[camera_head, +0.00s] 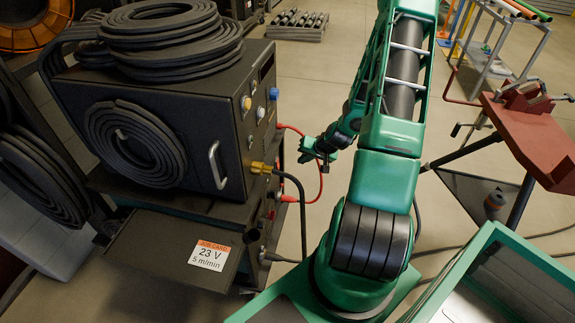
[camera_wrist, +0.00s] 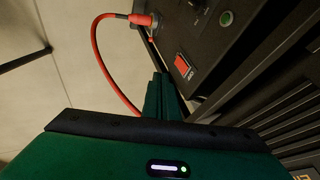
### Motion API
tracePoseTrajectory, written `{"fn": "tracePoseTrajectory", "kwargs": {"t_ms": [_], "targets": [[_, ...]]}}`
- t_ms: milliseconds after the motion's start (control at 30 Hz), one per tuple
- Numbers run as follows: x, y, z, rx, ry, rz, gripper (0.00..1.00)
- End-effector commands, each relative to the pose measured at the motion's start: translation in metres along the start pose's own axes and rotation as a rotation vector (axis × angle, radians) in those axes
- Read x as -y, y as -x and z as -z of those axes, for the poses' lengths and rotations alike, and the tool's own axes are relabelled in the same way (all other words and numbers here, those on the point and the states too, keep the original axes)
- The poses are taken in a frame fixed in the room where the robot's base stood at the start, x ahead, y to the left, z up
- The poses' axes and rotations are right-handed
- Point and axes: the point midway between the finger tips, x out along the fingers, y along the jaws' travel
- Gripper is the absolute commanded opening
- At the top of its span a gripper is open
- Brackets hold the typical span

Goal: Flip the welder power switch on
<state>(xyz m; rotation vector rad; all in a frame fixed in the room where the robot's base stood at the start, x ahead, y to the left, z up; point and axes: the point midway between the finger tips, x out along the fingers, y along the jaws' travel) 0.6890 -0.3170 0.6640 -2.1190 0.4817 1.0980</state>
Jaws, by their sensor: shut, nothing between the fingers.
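The welder (camera_head: 190,190) is a black box on a cart at the left of the head view. In the wrist view its dark panel (camera_wrist: 215,45) carries a red rocker switch (camera_wrist: 182,66) with small white lettering beside it. I cannot tell which way the rocker is tipped. Contact cannot be told.
A red cable plugs into a connector (camera_wrist: 146,20) close to the fingers and loops left of them. A round green button (camera_wrist: 226,18) is above the switch. Coiled black hose (camera_head: 165,45) lies atop the welder. A red-topped stand (camera_head: 535,130) is at the right.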

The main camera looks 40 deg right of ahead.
Motion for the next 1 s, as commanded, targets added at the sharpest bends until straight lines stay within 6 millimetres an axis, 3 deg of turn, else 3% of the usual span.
{"fn": "tracePoseTrajectory", "kwargs": {"t_ms": [167,700,1000], "targets": [[0.0,-0.016,-0.001,0.003,0.0,0.001,0.0],[0.005,-0.103,-0.001,0.002,0.003,0.003,0.0],[0.031,-0.118,-0.002,0.001,0.001,0.0,0.0]]}}
